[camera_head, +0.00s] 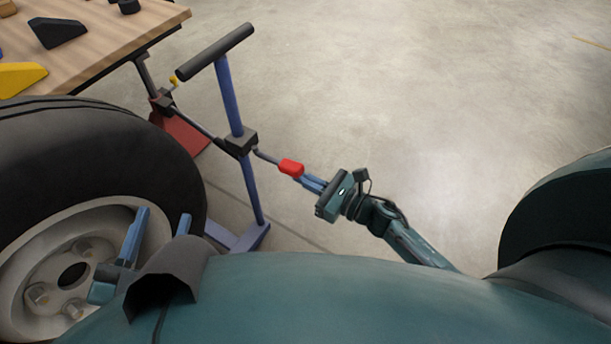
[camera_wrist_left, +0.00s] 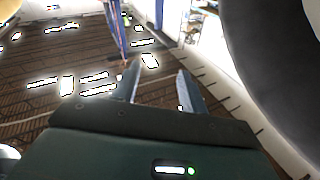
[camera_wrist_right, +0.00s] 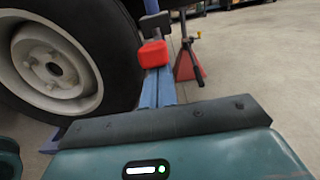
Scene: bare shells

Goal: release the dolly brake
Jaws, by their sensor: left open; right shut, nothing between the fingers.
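The dolly shows in the head view as a blue upright post (camera_head: 252,190) with a black handle bar (camera_head: 215,52) on top. A thin rod from its black block (camera_head: 238,142) ends in a red grip (camera_head: 291,167), likely the brake lever. My right gripper (camera_head: 305,180) is shut and empty, with its fingertips right at the red grip; I cannot tell whether they touch. In the right wrist view the red grip (camera_wrist_right: 153,54) stands just beyond the blue fingers (camera_wrist_right: 157,90). My left gripper (camera_head: 163,214) is open and empty in front of the wheel, low at left.
A large tyre with a pale rim (camera_head: 115,135) fills the left. A wooden table (camera_head: 100,35) with dark and yellow blocks stands behind it. A red stand (camera_head: 183,135) is behind the dolly post. Another dark round shape (camera_head: 570,215) is at right. The floor beyond is clear.

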